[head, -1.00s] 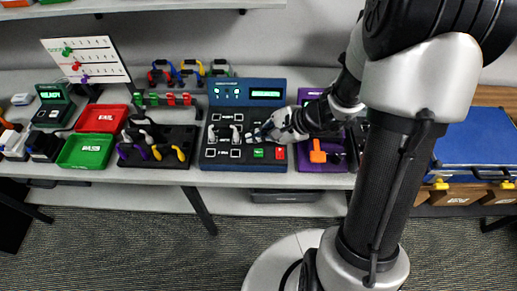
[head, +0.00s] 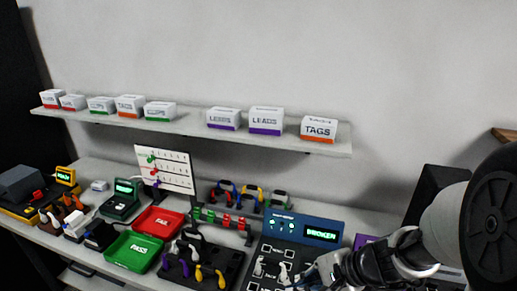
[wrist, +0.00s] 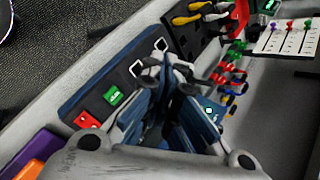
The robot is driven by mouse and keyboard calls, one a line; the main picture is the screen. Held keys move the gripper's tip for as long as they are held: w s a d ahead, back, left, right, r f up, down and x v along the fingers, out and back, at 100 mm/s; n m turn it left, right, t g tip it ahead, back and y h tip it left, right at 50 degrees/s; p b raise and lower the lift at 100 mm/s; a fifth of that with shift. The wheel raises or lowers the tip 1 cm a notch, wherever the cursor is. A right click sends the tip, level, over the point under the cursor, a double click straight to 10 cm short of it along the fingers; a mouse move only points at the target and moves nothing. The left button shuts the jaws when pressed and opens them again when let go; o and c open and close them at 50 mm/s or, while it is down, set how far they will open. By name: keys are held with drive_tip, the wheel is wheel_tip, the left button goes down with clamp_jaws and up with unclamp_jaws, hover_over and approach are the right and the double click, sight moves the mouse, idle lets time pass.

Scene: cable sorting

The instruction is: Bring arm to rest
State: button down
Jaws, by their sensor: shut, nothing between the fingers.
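My gripper (head: 312,272) is low at the bottom edge of the head view, over the right part of the cable tester (head: 275,248). The tester has a blue panel and a lit green display (head: 321,233) that seems to read "BROKEN". In the wrist view my gripper (wrist: 163,70) has its fingers together with nothing seen between them, over the dark tester face. Beside the fingers are a green button (wrist: 113,96) and a red button (wrist: 86,118). Light plugs sit in the tester sockets. Whether the fingertips touch the tester cannot be told.
A red tray (head: 158,222) and a green tray (head: 131,252) lie left of a dark cable holder (head: 205,270). A wall shelf (head: 190,123) carries several labelled boxes. Purple and orange items (wrist: 30,155) lie beside the tester.

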drive_tip(key=s+a+r+n+g+h, duration=0.1)
drive_tip(key=s+a+r+n+h, duration=0.15)
drive_tip(key=s+r+n, duration=0.55)
drive_tip(key=s+d+r+n+t+h, duration=0.1)
drive_tip(key=s+d+r+n+h, duration=0.3)
drive_tip(key=s, duration=0.5)
drive_tip(key=shift+d+r+t+h, duration=0.3)
drive_tip(key=shift+d+h, duration=0.15)
drive_tip(key=shift+d, duration=0.75)
